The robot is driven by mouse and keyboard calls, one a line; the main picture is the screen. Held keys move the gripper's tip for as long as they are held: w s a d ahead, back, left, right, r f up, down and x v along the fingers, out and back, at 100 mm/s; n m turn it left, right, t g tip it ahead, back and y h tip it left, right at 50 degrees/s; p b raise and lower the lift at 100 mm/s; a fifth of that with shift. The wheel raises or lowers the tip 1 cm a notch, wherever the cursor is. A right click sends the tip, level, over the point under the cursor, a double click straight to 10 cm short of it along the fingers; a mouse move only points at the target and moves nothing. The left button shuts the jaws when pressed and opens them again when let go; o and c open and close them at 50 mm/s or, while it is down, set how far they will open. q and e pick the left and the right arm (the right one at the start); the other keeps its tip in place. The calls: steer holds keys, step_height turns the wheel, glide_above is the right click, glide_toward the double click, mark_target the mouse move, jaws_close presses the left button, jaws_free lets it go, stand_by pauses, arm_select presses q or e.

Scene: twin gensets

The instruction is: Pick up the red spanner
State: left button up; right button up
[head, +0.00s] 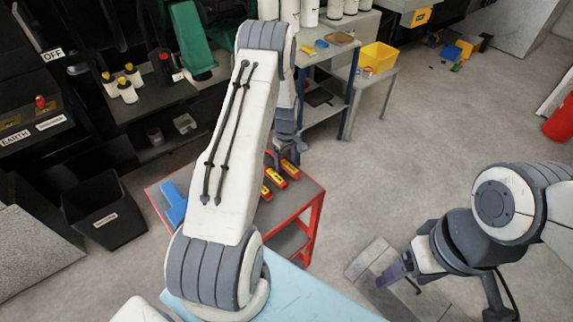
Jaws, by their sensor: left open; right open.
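I cannot make out a red spanner for certain. Several small red and yellow items (276,179) lie on the dark top of a red-framed cart (309,190), partly hidden by my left arm. My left gripper (285,158) is open and points down by the cart's far edge, close to the farthest of these items. Whether it touches one cannot be told. My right gripper (398,283) is open and empty, low at the right, over a pale slab on the floor.
A blue item (174,204) lies at the cart's left. A light blue surface (310,299) is in front. A black bin (100,212) is at the left. The floor at right is mostly clear.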

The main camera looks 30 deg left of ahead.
arm_select(q)
jaws_close()
stand_by(1.4)
